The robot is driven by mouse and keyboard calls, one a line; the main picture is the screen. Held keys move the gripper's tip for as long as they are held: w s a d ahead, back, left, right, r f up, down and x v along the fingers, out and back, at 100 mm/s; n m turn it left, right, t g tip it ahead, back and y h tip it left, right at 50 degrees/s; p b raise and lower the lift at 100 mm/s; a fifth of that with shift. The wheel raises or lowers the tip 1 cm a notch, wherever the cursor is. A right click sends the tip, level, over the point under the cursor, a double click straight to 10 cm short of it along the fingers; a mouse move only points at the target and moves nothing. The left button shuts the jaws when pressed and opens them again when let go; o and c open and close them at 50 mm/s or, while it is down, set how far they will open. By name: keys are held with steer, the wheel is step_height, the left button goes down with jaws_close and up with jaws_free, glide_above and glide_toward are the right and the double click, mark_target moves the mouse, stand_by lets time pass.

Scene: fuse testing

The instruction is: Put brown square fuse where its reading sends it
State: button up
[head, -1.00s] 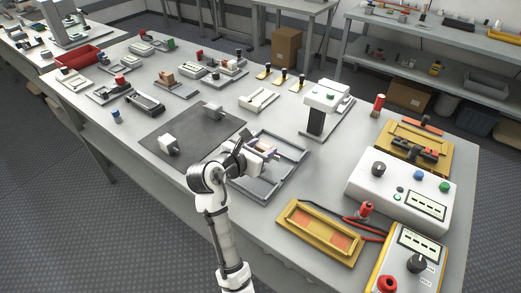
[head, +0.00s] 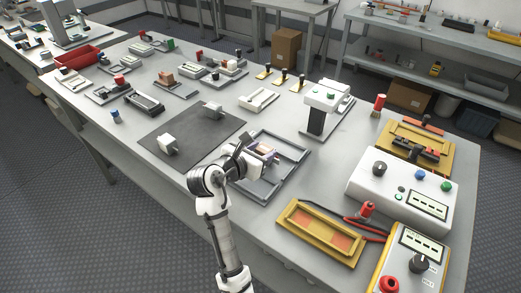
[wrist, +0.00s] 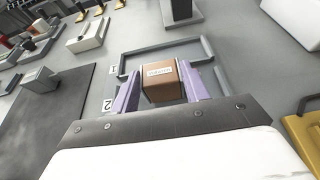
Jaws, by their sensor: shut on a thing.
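My gripper (wrist: 162,92) is shut on the brown square fuse (wrist: 161,88), a small brown block with a white label on its top; the label is too small to read. In the head view my gripper (head: 262,157) is above the grey rectangular frame (head: 299,152) on the table, and the fuse is mostly hidden by the fingers there. In the wrist view the frame (wrist: 160,45) lies around and beyond the fuse, with the marks "1" and "2" along its left side.
A dark mat (head: 190,143) with two grey-white blocks (head: 168,145) lies to the left. A white press-like stand (head: 318,105) with a green button is behind. A yellow tray (head: 318,230), a white meter box (head: 400,190) and a yellow meter box (head: 405,260) are at the right.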

steer(key=shift+f, duration=0.35)
steer(key=o, duration=1.3)
steer(key=shift+c, duration=0.2)
steer(key=b+v, duration=0.1)
steer(key=v, duration=1.2)
steer(key=shift+s+a+r, duration=0.2)
steer(key=shift+s+a, duration=0.05)
steer(key=shift+s, duration=0.05)
